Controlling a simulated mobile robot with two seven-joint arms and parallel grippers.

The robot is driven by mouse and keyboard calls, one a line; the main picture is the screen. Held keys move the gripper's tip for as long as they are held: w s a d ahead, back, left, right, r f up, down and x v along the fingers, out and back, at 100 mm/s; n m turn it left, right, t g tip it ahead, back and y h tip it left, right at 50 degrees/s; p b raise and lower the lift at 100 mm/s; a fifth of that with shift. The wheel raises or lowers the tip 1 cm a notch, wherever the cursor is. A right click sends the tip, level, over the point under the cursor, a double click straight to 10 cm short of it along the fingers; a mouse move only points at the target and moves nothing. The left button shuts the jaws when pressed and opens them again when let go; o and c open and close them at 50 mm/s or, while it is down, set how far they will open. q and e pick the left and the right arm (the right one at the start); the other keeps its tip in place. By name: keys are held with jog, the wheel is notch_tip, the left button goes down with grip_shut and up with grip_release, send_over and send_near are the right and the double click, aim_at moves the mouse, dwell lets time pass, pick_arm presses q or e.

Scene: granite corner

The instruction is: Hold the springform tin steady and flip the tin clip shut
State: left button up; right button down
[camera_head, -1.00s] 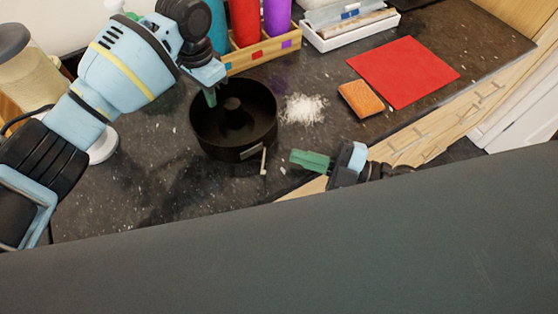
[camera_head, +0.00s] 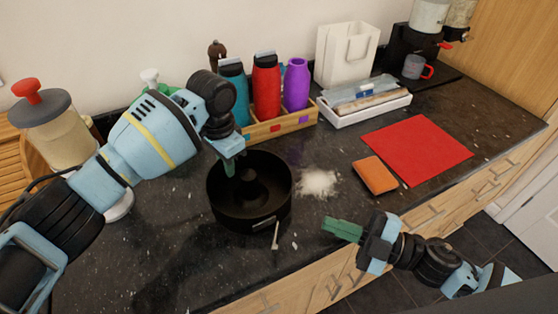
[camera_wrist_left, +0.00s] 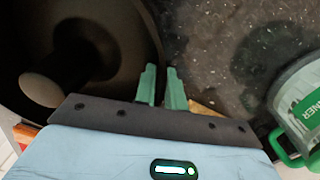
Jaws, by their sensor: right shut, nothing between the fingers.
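The black springform tin (camera_head: 221,205) stands on the dark counter, with a central tube inside; its wall also shows in the left wrist view (camera_wrist_left: 110,22). The tin clip (camera_head: 277,235) is on its front right side, its pale lever sticking outward and down, apart from the wall. My left gripper (camera_head: 230,166) is at the tin's far left rim; in the left wrist view its green fingers (camera_wrist_left: 163,85) are close together with the rim running between them. My right gripper (camera_head: 328,226) is shut and empty, right of the clip and apart from it.
White powder (camera_head: 318,182) lies right of the tin, then an orange sponge-like block (camera_head: 374,175) and a red mat (camera_head: 415,149). A wooden caddy with bottles (camera_head: 285,128) stands behind. A lidded canister (camera_head: 60,135) is at left. The counter's front edge runs close to the tin.

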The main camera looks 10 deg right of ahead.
pick_arm(q)
jog(key=o, duration=0.3)
jog(key=shift+r, duration=0.1)
notch_tip(320, 180, up, 12)
jog(key=shift+f, duration=0.1)
dwell(0.4)
